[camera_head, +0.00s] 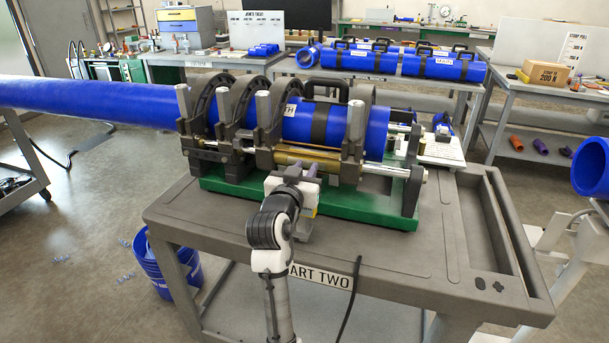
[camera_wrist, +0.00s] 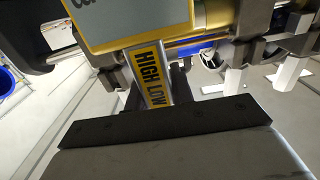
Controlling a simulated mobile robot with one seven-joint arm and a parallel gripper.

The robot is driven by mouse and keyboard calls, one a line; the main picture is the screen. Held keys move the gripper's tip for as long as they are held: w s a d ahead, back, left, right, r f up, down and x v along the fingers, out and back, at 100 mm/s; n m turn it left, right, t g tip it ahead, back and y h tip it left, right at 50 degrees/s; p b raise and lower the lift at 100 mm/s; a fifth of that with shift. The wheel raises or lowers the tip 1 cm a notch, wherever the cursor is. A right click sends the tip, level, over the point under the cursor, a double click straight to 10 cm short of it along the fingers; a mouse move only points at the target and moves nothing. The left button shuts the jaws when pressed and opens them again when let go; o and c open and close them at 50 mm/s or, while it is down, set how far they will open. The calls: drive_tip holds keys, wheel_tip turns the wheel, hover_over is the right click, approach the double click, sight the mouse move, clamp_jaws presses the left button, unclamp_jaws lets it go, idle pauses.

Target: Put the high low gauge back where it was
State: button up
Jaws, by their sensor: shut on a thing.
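The high low gauge (camera_wrist: 150,77) shows in the wrist view as a flat bar with a yellow "HIGH LOW" label, between my dark fingers. My gripper (camera_wrist: 156,92) is shut on it. In the head view my gripper (camera_head: 302,174) is at the front of the fusion machine (camera_head: 262,170), close to its brass-coloured cylinder. I cannot make out the gauge clearly there, as my gripper and wrist cover that spot. A grey plate with a yellow edge (camera_wrist: 118,22) fills the top of the wrist view, just beyond the gauge.
The machine clamps a long blue pipe (camera_head: 90,97) on a green base (camera_head: 355,205) atop the grey cart (camera_head: 400,265). The cart top has free room at the front right, beside a recessed tray (camera_head: 497,235). A black cable (camera_head: 352,285) hangs over the front edge.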

drive_tip(key=shift+f, duration=0.9)
drive_tip(key=o, duration=0.9)
drive_tip(key=shift+f, duration=0.1)
drive_tip(key=shift+o, duration=0.2)
drive_tip(key=b+v, duration=0.3)
drive_tip(key=v, duration=0.9)
drive_tip(key=shift+r, duration=0.25)
